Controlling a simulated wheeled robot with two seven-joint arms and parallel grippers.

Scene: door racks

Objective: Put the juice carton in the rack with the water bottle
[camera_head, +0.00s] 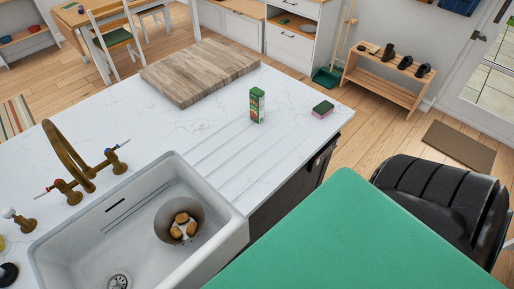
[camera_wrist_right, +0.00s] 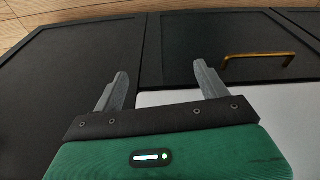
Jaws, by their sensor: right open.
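The juice carton (camera_head: 257,104), small, green and white with a red patch, stands upright on the white countertop (camera_head: 110,140), right of the wooden board. No gripper is near it in the head view. My right gripper (camera_wrist_right: 161,72) shows in the right wrist view with its two grey fingers spread apart and nothing between them. It faces dark cabinet fronts (camera_wrist_right: 80,60) with a brass handle (camera_wrist_right: 258,60). My left gripper is in neither view. I see no water bottle and no rack holding one.
A green and pink sponge (camera_head: 322,109) lies right of the carton. A wooden board (camera_head: 200,72) lies behind it. The sink (camera_head: 235,240) holds a grey bowl (camera_head: 165,222) with brown pieces. A wooden shoe rack (camera_head: 385,88) stands by the door, with clear floor before it.

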